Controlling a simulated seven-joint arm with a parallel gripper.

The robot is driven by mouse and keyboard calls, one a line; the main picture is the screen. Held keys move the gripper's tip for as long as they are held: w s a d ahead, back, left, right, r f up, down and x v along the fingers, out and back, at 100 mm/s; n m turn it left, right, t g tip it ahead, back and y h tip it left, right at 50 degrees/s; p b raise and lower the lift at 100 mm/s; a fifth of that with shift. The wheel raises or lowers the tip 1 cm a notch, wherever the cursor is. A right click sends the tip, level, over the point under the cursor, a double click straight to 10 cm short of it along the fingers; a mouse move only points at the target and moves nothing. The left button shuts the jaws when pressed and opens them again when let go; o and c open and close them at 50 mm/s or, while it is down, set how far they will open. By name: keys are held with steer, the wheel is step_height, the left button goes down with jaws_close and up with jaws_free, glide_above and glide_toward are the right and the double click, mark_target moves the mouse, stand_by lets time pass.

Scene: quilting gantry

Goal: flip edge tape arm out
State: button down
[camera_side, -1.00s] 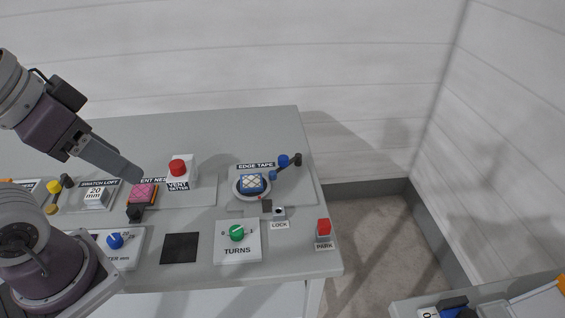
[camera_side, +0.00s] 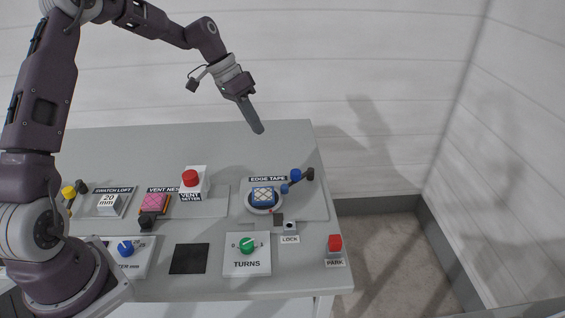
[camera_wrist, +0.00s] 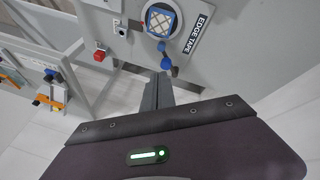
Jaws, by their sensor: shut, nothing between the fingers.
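The edge tape station stands at the right of the table, with its label (camera_side: 268,179). It has a round holder with a blue, white-patterned block (camera_side: 263,196). In the wrist view the block (camera_wrist: 161,20) is at the top and the blue-knobbed arm (camera_wrist: 166,62) points toward my gripper. My gripper (camera_side: 258,129) is shut and empty, in the air above and behind the station. Its closed fingers (camera_wrist: 158,84) also show in the wrist view, apart from the arm.
A LOCK button (camera_side: 290,228), a red PARK button (camera_side: 335,243) and a green TURNS knob (camera_side: 247,245) are in front of the station. A red vent setter button (camera_side: 190,177) stands to its left. The table's back strip is clear.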

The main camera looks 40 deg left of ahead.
mark_target(297, 177)
steer(key=w+a+f+n+t+h, duration=0.1)
steer(key=w+a+f+h, duration=0.1)
steer(key=w+a+f, duration=0.2)
step_height(297, 177, down, 3)
steer(key=shift+a+r, duration=0.1)
steer(key=shift+a, duration=1.05)
steer(key=shift+w, duration=0.1)
steer(key=x, duration=0.9)
steer(key=shift+w+d+f, duration=0.15)
steer(key=shift+d+f, duration=0.05)
steer(key=shift+f, duration=0.15)
steer(key=d, duration=0.3)
steer(key=shift+d+f, duration=0.1)
steer(key=shift+d, duration=0.5)
